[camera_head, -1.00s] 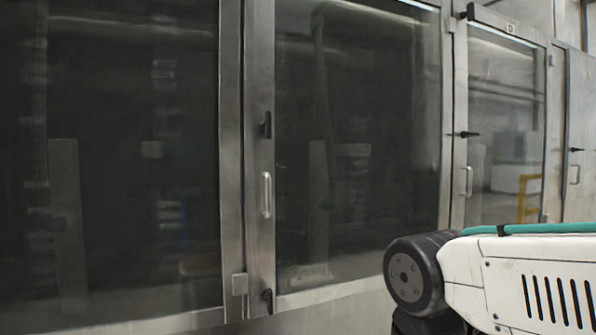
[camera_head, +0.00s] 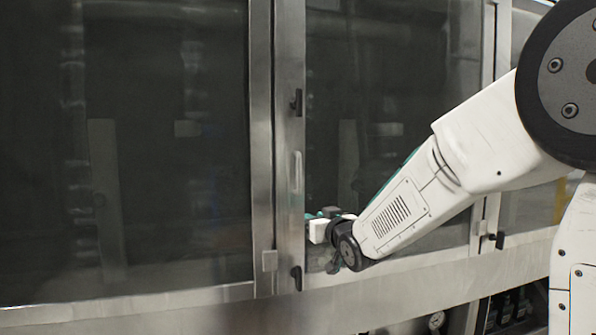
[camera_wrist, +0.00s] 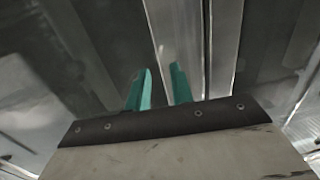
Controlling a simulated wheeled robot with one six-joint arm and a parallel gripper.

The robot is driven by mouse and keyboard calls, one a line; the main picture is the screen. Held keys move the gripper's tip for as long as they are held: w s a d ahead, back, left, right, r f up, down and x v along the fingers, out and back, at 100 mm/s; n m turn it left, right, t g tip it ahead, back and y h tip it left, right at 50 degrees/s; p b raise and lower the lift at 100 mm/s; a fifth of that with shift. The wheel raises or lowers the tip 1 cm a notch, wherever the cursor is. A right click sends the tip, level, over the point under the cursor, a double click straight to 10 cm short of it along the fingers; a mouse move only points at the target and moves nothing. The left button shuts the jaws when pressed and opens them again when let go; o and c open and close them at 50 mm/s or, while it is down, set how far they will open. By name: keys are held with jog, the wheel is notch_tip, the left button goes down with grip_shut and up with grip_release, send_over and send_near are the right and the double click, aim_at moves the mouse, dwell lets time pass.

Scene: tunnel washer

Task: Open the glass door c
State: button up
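The large glass door (camera_head: 375,110), which I take to be door c, has a dark pane in a metal frame and looks shut. Its upright metal handle (camera_head: 297,172) is on the left frame, with a black latch (camera_head: 296,103) above and another (camera_head: 296,278) below. My gripper (camera_head: 313,216) is in front of the door's lower left, just right of and below the handle in the picture. In the wrist view its two teal fingers (camera_wrist: 159,80) stand apart with nothing between them.
Another dark glass panel (camera_head: 150,150) lies left of the door post. A metal ledge (camera_head: 150,312) runs below the doors. Gauge and pipe fittings (camera_head: 437,321) show under it at the right. My arm hides much of the right side.

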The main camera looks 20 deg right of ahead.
aim_at(300, 171)
notch_tip(300, 171, up, 9)
jog(key=a+n+t+y, duration=0.1)
jog(key=a+t+y, duration=0.1)
jog(key=t+y, duration=0.15)
jog(key=shift+t+h, duration=0.45)
jog(key=x, duration=0.6)
jog(key=shift+w+r, duration=0.25)
jog(key=shift+r, duration=0.2)
jog(key=shift+c, duration=0.3)
jog(key=shift+a, duration=0.1)
grip_shut()
